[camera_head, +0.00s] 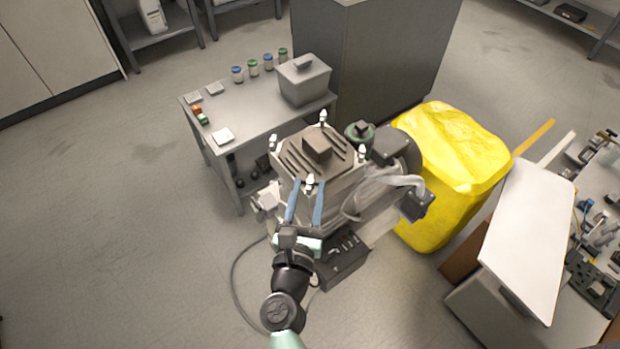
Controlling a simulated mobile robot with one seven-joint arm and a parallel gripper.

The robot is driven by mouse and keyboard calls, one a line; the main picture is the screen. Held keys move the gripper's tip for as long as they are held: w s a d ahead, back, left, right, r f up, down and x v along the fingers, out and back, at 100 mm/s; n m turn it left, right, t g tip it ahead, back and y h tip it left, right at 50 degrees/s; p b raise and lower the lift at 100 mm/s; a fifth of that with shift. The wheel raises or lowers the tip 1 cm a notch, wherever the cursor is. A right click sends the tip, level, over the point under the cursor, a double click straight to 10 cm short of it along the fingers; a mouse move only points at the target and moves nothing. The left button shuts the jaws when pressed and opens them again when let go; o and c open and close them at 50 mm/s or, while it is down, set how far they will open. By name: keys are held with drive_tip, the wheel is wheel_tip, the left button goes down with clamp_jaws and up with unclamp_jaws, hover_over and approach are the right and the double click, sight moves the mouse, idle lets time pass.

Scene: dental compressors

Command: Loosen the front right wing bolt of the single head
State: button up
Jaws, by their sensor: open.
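The single head (322,158) is a grey finned block with a brown raised centre on top of the compressor. White-topped wing bolts stand at its corners: a near one (310,181), a right one (362,152), a far one (323,117) and a left one (273,143). My gripper (309,187) has two blue fingers, spread apart, at the near corner. The near bolt's top appears between the fingertips. I cannot tell whether either finger touches it. The labels do not show which bolt is the front right one.
A dark motor (396,150) and pale hoses (390,181) sit right of the head. A grey table (255,115) with jars and a lidded box (303,80) stands behind. A yellow covered object (455,160) and white-topped bench (530,235) are at right. Floor at left is clear.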

drive_tip(key=shift+w+d, duration=0.2)
drive_tip(key=shift+w, duration=1.1)
clamp_jaws()
